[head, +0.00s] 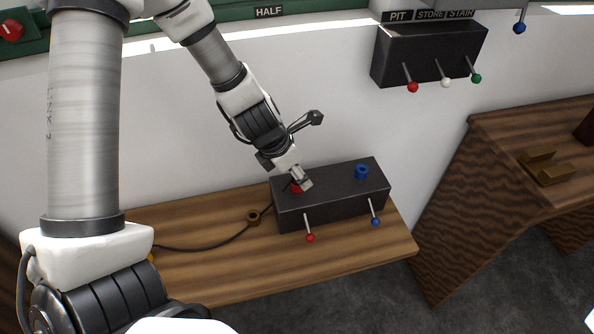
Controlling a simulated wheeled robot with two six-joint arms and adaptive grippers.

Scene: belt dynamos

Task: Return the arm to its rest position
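My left arm comes in from the left and reaches down over the wooden bench. My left gripper (303,181) is at the top of a black box (330,198), right by a red fitting (295,188) on its upper left. The gripper partly covers this red fitting. I cannot tell whether the fingers touch it or are shut on it. A blue fitting (361,172) stands uncovered on the box's upper right. A red-tipped lever (310,238) and a blue-tipped lever (375,221) stick out of the box's front. My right gripper is not in view.
A wooden bench (205,280) carries the box, a dark cable (200,248) and a brass ring (253,217). A wall box (428,55) with red, white and green levers hangs upper right. Another wooden bench (500,135) with brass pieces (546,167) stands right. Dark floor lies between.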

